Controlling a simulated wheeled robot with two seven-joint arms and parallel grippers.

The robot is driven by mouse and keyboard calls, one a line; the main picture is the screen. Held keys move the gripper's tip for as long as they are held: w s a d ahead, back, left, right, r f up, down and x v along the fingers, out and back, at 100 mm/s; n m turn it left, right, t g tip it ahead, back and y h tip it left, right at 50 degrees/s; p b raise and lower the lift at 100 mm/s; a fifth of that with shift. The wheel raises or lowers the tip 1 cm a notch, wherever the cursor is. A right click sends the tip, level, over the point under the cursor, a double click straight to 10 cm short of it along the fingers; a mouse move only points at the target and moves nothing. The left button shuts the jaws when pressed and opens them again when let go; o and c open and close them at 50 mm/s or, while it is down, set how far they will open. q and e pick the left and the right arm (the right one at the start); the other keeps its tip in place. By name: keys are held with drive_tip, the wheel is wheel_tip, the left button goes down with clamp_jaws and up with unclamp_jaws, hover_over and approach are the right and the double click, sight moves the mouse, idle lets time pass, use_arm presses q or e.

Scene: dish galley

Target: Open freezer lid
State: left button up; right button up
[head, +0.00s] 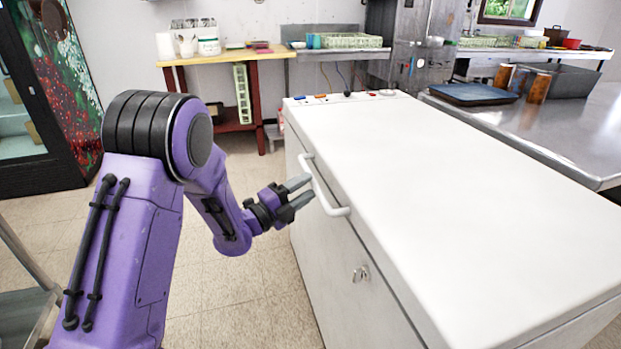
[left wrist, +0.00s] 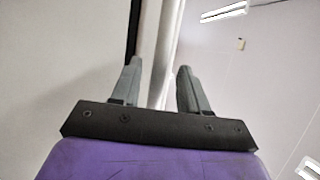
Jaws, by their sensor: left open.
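The chest freezer is white, and its flat lid (head: 450,180) lies closed along the top. A white bar handle (head: 325,192) sticks out from the lid's left edge. My left gripper (head: 305,191) is open at the handle, its fingers pointing right toward the freezer. In the left wrist view the left gripper (left wrist: 155,88) has its two fingers apart, with the pale handle bar (left wrist: 163,55) showing between them. I cannot tell whether either finger touches it. My right gripper is not in view.
A steel counter (head: 560,130) with a blue tray (head: 472,94) and brown cups (head: 538,88) stands right of the freezer. A wooden table (head: 215,60) stands at the back. A lock (head: 361,273) is on the freezer's front. Tiled floor (head: 245,290) is clear left of the freezer.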

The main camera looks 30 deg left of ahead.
sight(314, 180)
use_arm(q)
drive_tip(key=x, duration=0.3)
drive_tip(key=shift+w+d, duration=0.1)
drive_tip(key=shift+w, duration=0.1)
drive_tip(key=shift+c, duration=0.2)
